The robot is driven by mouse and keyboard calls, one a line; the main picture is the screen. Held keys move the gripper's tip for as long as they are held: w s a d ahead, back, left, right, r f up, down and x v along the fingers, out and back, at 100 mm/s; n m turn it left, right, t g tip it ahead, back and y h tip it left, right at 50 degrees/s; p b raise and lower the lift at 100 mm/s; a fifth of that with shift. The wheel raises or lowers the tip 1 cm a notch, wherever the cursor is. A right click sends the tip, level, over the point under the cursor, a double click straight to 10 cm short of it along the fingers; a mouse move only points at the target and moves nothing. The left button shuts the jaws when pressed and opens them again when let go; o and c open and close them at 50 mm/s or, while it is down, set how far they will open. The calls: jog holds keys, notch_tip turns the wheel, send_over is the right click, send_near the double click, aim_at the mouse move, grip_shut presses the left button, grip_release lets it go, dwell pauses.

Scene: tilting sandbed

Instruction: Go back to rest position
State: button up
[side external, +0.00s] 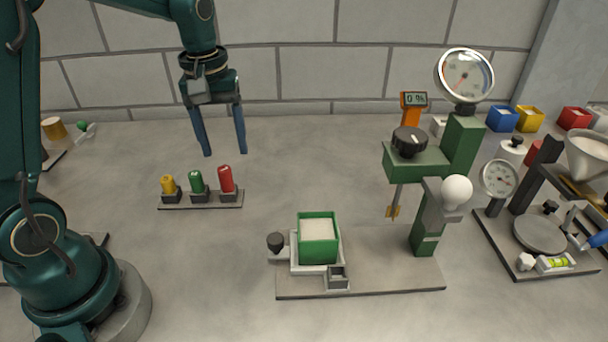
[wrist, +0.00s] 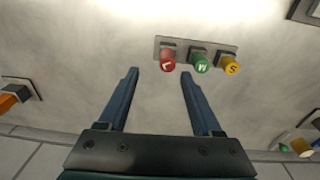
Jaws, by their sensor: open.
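My gripper (side external: 224,153) hangs pointing down, open and empty, above the bare table behind a small rack. In the wrist view its two blue fingers (wrist: 158,72) are spread apart with only table between them. The rack (side external: 202,206) holds a yellow (side external: 168,185), a green (side external: 197,182) and a red (side external: 226,180) capped piece, all upright. In the wrist view the red piece (wrist: 168,61) is marked L, the green (wrist: 201,62) M and the yellow (wrist: 229,64) S. The fingers are apart from all of them.
A green box of pale sand (side external: 318,240) sits on a grey base, beside a green stand with a dial gauge (side external: 465,76). An orange meter (side external: 413,100) reads 0 %. Another instrument with a funnel (side external: 588,155) and coloured bins (side external: 503,119) are at right. The table's middle is clear.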

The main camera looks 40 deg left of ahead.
jog(key=s+d+r+m+t, duration=0.4)
jog(key=s+d+r+m, duration=0.2)
jog(key=s+d, duration=0.2)
jog(key=s, duration=0.2)
jog(key=shift+s+d+r+m+t, duration=0.3)
jog(key=shift+s+d+m, duration=0.05)
jog(key=shift+s+m, duration=0.05)
jog(key=o, duration=0.3)
jog(key=shift+s+d+f+m, duration=0.25)
jog(key=shift+s+f+m, duration=0.75)
jog(key=shift+s+f, duration=0.25)
jog(key=shift+o, duration=1.2)
jog(key=shift+s, duration=0.1)
jog(key=w+a+r+n+g, duration=0.2)
jog(key=w+a+r+n, duration=0.15)
jog(key=a, duration=0.35)
jog(key=w+a+r+n+g, duration=0.2)
jog(key=a+r+n+g, duration=0.15)
jog(key=a, duration=0.35)
jog(key=shift+n, duration=0.8)
jog(key=a+f, duration=0.1)
jog(key=f, duration=0.3)
jog(key=a+f, duration=0.2)
jog(key=f, duration=0.1)
jog(key=a+f, duration=0.1)
jog(key=f, duration=0.3)
jog(key=shift+s+a+f, duration=0.2)
jog(key=shift+s+f, duration=0.05)
jog(key=shift+f, duration=0.05)
